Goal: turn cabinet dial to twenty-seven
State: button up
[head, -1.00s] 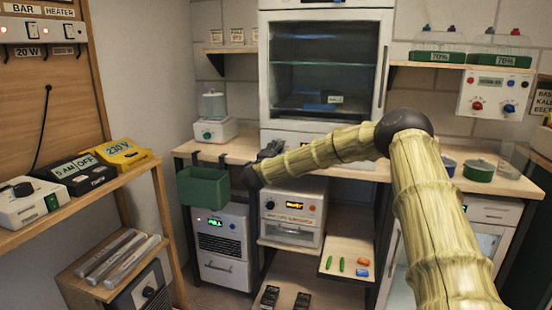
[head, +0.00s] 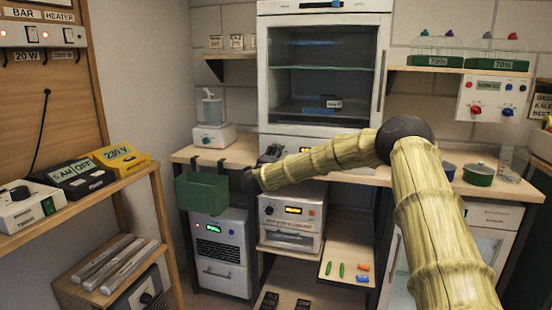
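The white cabinet (head: 261,75) with a glass door stands on the bench at the back centre. A pale panel strip (head: 335,146) runs below its door, partly behind my arm.
A green bin (head: 202,193) hangs from the bench's front edge, left of my wrist. A white unit with an orange display (head: 293,210) sits below my forearm. A pull-out shelf (head: 347,252) holds small green, orange and blue items. A wooden rack (head: 110,190) stands at left.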

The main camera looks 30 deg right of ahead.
jog(key=shift+a+r, duration=0.1)
jog(key=shift+r, duration=0.05)
jog(key=v, duration=1.2)
jog(key=shift+w, duration=0.1)
jog(key=w+d+n+p, duration=0.2)
jog(key=d+n+p, duration=0.1)
jog(key=n+p, duration=0.2)
jog(key=w+d+n+p, duration=0.3)
jog(key=n+p, duration=0.2)
jog(key=n, duration=0.3)
jog(key=w+d+n+p, duration=0.2)
jog(key=d+n+p, duration=0.1)
jog(key=n+p, duration=0.2)
jog(key=shift+w+d+r+n+y, duration=0.3)
jog(key=shift+n+y, duration=0.1)
jog(key=shift+n, duration=0.5)
